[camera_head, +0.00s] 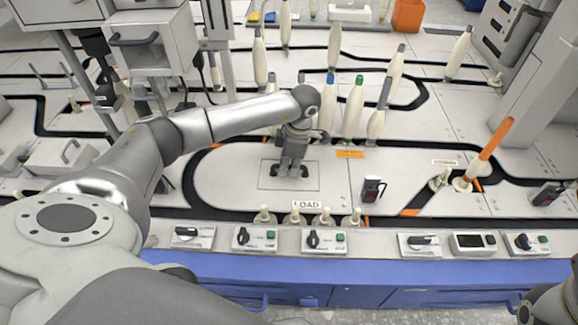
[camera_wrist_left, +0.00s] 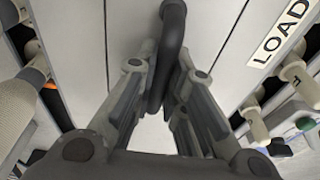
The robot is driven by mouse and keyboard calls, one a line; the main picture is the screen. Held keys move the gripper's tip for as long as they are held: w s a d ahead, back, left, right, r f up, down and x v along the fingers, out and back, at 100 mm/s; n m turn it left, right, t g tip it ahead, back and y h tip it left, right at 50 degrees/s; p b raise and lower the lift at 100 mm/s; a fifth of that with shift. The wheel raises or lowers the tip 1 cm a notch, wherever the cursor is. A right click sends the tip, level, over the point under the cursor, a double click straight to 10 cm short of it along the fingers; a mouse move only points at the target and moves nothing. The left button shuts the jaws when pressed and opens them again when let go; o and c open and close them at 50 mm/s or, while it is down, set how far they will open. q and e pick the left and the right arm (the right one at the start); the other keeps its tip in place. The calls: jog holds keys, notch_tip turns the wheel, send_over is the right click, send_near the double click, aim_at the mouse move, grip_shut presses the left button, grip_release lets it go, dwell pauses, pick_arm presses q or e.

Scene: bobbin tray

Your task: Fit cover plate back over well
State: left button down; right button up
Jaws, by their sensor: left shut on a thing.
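The cover plate (camera_head: 268,183) is a pale rectangle with a thin dark outline, in the middle of the white deck behind the LOAD label. It looks level with the deck; I cannot tell whether it is fully seated. Its dark handle (camera_wrist_left: 173,45) arches up between my left fingers in the left wrist view. My left gripper (camera_head: 291,168) points down over the plate's middle and is shut on the handle. It also shows in the left wrist view (camera_wrist_left: 160,105). The well's inside is hidden. A piece of my right arm shows at the bottom right, with no fingertips visible.
Several tall bobbins (camera_head: 353,107) stand close behind and right of my left gripper. The LOAD label (camera_head: 307,204) and several short pegs (camera_head: 295,217) lie in front. A black-and-white device (camera_head: 372,189) stands right of the plate. Control boxes (camera_head: 325,241) line the front edge.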

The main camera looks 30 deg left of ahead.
pick_arm(q)
jog(key=c, duration=1.5)
grip_release()
